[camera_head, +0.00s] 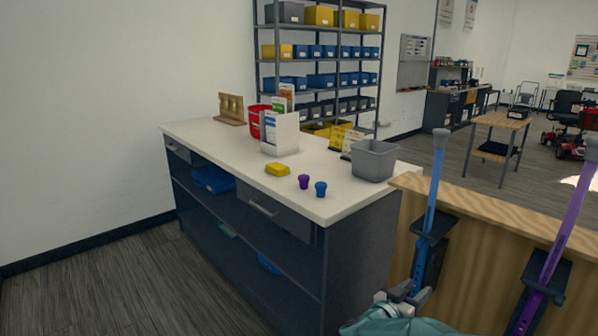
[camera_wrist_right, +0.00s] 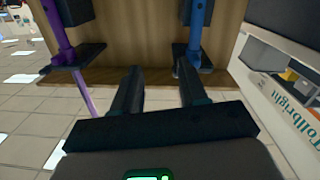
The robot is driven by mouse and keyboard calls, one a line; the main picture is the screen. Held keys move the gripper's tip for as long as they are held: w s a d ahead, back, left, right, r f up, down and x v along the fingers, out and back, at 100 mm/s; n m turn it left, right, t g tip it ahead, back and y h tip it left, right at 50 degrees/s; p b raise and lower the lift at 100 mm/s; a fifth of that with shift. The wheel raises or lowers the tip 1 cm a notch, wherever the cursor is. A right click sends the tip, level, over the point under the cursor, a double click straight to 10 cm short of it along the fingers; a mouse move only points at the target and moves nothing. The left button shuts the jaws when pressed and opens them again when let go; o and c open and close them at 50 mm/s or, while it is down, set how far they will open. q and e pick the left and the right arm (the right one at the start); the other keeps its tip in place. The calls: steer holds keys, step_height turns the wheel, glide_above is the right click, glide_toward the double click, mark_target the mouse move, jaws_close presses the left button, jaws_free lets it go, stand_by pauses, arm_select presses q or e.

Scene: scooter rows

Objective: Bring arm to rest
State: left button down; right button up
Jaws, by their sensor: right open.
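My right gripper (camera_head: 402,294) is at the bottom of the head view, in front of the wooden panel and close to the lower part of a blue crutch-like pole (camera_head: 432,190). In the right wrist view its two dark fingers (camera_wrist_right: 160,85) are spread, with nothing between them. The blue pole (camera_wrist_right: 201,18) is just beyond the right finger; I cannot tell whether they touch. A purple pole (camera_head: 568,215) stands upright farther right, and it also shows at the left of the wrist view (camera_wrist_right: 54,25). My left gripper is not in view.
The wooden panel (camera_head: 475,220) holds both poles on dark brackets. A white-topped counter (camera_head: 230,150) on the left carries a grey bin (camera_head: 374,162), a yellow block (camera_head: 277,169), and small purple (camera_head: 303,182) and blue (camera_head: 321,189) pieces. The floor at lower left is clear.

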steer(key=s+a+f+n+g+y+p, duration=0.1)
steer(key=s+a+f+n+y+p, duration=0.15)
steer(key=s+f+y, duration=0.4)
steer(key=s+a+f+n+y+p, duration=0.1)
steer(key=s+a+f+n+y, duration=0.3)
steer(key=s+f, duration=0.5)
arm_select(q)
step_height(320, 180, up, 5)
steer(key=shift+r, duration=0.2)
arm_select(e)
steer(key=s+a+f+g+y, duration=0.2)
steer(key=s+a+g, duration=0.1)
steer(key=s, duration=0.4)
steer(key=s+a+f+g+y, duration=0.2)
steer(key=s+a, duration=0.3)
steer(key=s, duration=0.3)
steer(key=s+a+f+g+y, duration=0.2)
steer(key=s+a+g+y, duration=0.1)
steer(key=s, duration=0.4)
steer(key=shift+s+a+f+g, duration=0.25)
steer(key=shift+a+f+g, duration=0.1)
steer(key=shift+a+g, duration=0.25)
